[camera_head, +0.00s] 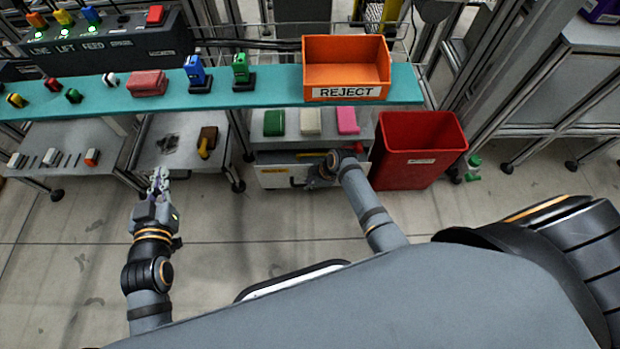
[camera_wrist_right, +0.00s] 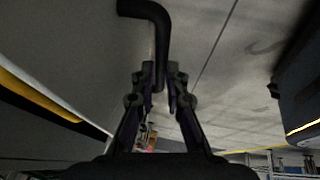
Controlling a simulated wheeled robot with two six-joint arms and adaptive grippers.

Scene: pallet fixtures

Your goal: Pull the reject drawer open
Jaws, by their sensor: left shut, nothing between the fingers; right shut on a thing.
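The drawer (camera_head: 272,180) is a pale grey front with a small yellow label, in the cabinet below the orange bin. Its label is too small to read. My right gripper (camera_head: 316,178) is at the right part of this front. In the right wrist view, my right gripper (camera_wrist_right: 161,78) is shut on a dark bent bar, the handle (camera_wrist_right: 158,22). Most of the handle is hidden by my gripper in the head view. I cannot tell how far the drawer stands out. My left gripper (camera_head: 160,182) is shut and empty, over the floor at left.
An orange bin (camera_head: 346,93) marked REJECT stands on the teal shelf (camera_head: 285,92) above. Green, white and pink blocks lie on the cabinet top. A red bin (camera_head: 412,150) stands close to the right of the cabinet. The floor (camera_head: 260,235) before the drawer is clear.

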